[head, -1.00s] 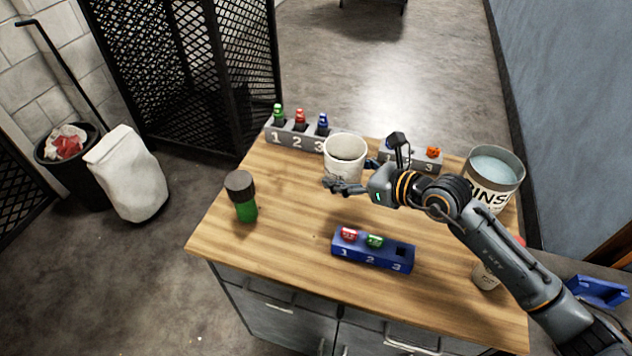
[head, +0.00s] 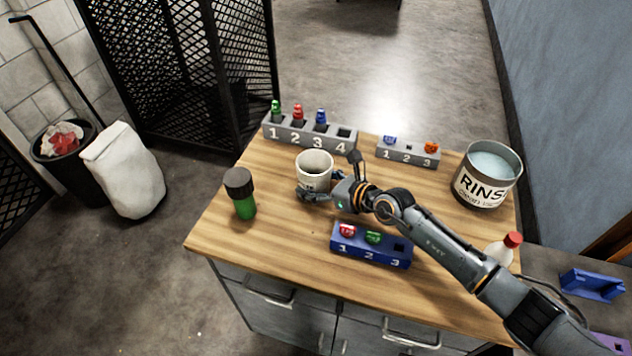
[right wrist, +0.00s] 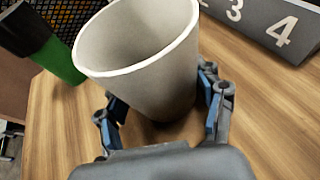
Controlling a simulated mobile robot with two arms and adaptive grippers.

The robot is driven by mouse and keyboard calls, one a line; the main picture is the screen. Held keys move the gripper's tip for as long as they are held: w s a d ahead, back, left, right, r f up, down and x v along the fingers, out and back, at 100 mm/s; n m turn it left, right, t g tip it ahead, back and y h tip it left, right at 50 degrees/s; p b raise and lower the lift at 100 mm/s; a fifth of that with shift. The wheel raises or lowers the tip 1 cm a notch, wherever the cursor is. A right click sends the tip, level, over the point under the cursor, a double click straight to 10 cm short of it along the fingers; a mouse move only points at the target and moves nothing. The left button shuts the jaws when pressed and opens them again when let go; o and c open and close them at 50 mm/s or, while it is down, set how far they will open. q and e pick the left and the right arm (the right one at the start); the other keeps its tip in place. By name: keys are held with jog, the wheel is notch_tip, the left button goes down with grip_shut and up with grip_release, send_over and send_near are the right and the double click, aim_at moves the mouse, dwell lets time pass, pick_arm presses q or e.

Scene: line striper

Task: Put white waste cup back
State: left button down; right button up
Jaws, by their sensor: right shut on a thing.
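The white waste cup (head: 315,168) is upright on or just above the wooden worktop, left of the table's middle. It is in front of the grey four-slot rack. My right gripper (head: 322,192) is shut on the cup from its near right side. In the right wrist view the cup (right wrist: 145,60) fills the middle, with the blue-padded fingers (right wrist: 163,118) on either side of it. The inside of the cup looks empty. The cup's base is partly hidden, so I cannot tell if it touches the wood. My left gripper is not in view.
A green bottle with a dark cap (head: 242,194) stands left of the cup. The four-slot rack (head: 308,135) and a smaller grey rack (head: 407,153) are behind. A blue rack (head: 371,245) is in front, and a RINSE bucket (head: 486,176) is at the right. Bare wood lies front left (head: 285,245).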

jog(key=o, duration=1.3)
jog(key=shift+o, duration=0.2)
jog(key=shift+r, duration=0.15)
jog(key=v, duration=1)
jog(key=shift+s+d, duration=0.2)
jog(key=shift+d, duration=0.1)
jog(key=shift+s+d+r, duration=0.35)
jog(key=shift+s+d, duration=0.05)
jog(key=shift+d, duration=0.05)
